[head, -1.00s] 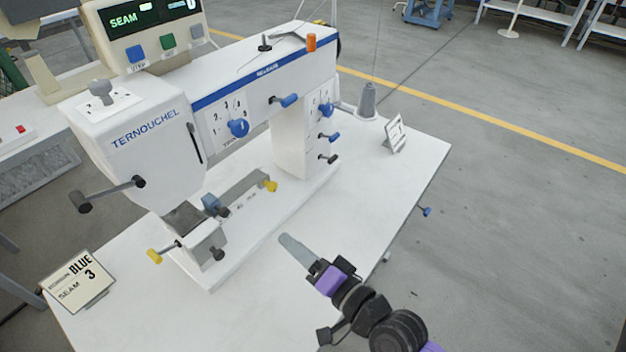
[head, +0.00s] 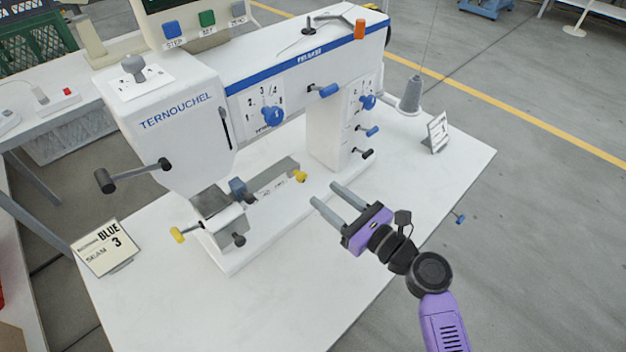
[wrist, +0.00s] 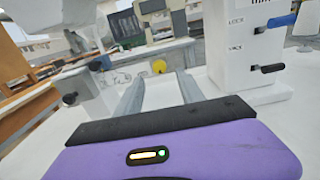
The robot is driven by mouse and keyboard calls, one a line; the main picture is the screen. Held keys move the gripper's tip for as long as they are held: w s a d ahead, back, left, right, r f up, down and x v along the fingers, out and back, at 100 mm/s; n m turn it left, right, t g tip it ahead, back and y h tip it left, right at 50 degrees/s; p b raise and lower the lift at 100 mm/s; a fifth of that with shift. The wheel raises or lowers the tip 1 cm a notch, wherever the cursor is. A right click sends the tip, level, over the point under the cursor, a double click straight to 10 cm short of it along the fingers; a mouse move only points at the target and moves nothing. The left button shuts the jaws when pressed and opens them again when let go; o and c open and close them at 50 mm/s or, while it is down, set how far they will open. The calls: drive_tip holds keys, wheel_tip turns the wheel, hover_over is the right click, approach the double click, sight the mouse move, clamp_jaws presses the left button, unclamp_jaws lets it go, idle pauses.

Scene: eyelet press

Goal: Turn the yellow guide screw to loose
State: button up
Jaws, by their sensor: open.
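A yellow screw knob (head: 299,176) sits at the right end of the grey guide bar (head: 270,176) on the white machine's bed. A second yellow knob (head: 177,235) sticks out at the front left of the bed. My gripper (head: 325,194) is open and empty, just right of the guide bar knob and apart from it. Its two grey fingers point toward that knob. In the wrist view a yellow knob (wrist: 158,66) shows ahead, between and beyond the fingertips (wrist: 160,80). The knob's turn position is too small to read.
The machine's column (head: 335,130) stands behind, with a blue lever (head: 367,131) and a black lever (head: 365,153) on its side. A black knob (head: 239,240) is at the bed's front. A sign card (head: 105,246) stands at left. The white table's front is clear.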

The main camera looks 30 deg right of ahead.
sight(303, 178)
drive_tip(key=x, duration=0.6)
drive_tip(key=shift+w+a, duration=0.2)
drive_tip(key=shift+w, duration=0.15)
clamp_jaws()
